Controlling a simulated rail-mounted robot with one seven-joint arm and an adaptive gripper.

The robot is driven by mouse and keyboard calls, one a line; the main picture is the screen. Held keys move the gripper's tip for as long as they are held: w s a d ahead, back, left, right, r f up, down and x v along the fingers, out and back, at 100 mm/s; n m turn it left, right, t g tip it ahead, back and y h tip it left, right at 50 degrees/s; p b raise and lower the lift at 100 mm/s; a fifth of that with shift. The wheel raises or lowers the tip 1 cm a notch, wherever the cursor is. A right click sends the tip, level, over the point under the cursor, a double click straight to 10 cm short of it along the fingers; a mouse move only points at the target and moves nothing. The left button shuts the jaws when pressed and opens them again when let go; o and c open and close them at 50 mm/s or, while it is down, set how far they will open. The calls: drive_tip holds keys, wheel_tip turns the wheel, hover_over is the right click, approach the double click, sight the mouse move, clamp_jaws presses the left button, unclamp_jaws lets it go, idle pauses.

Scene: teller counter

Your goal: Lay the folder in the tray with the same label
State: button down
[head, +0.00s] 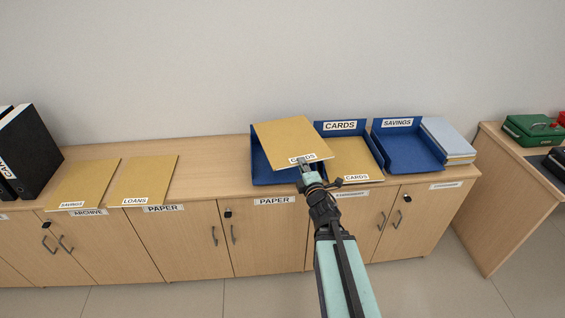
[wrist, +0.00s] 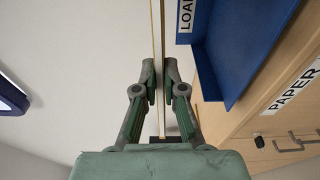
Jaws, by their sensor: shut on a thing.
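My gripper (head: 304,165) is shut on the front edge of a tan folder (head: 290,137), also seen edge-on between the fingers in the wrist view (wrist: 161,60). The folder's label is partly covered by the fingers; it seems to read CARDS. It is tilted above the left blue tray (head: 262,173), hiding that tray's label in the head view. The wrist view shows a blue tray (wrist: 237,50) labelled with letters starting LOA. The middle tray (head: 357,127), labelled CARDS, holds a tan folder (head: 352,159) labelled CARDS. The right tray (head: 408,150), labelled SAVINGS, is empty.
Folders labelled SAVINGS (head: 84,184) and LOANS (head: 144,180) lie on the counter (head: 205,180) to the left. Black binders (head: 28,150) stand at the far left. A paper stack (head: 447,141) sits right of the trays. A green box (head: 531,129) is on the right desk.

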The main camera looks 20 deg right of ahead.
drive_tip(key=s+d+f+m+h+b, duration=0.1)
drive_tip(key=s+d+f+h+b, duration=0.1)
drive_tip(key=s+d+f, duration=0.6)
drive_tip(key=s+d+f+m+h+b, duration=0.2)
drive_tip(key=s+d, duration=0.4)
drive_tip(key=d, duration=0.6)
drive_tip(key=shift+n+g, duration=0.3)
drive_tip(key=shift+g, duration=0.1)
drive_tip(key=w+f, duration=0.1)
drive_tip(key=w, duration=0.2)
drive_tip(key=w+d+f+b, duration=0.1)
drive_tip(key=w, duration=0.2)
drive_tip(key=w+d+f+b, duration=0.1)
drive_tip(key=w, duration=0.1)
drive_tip(key=shift+w, duration=0.4)
drive_tip(key=c, duration=1.2)
unclamp_jaws()
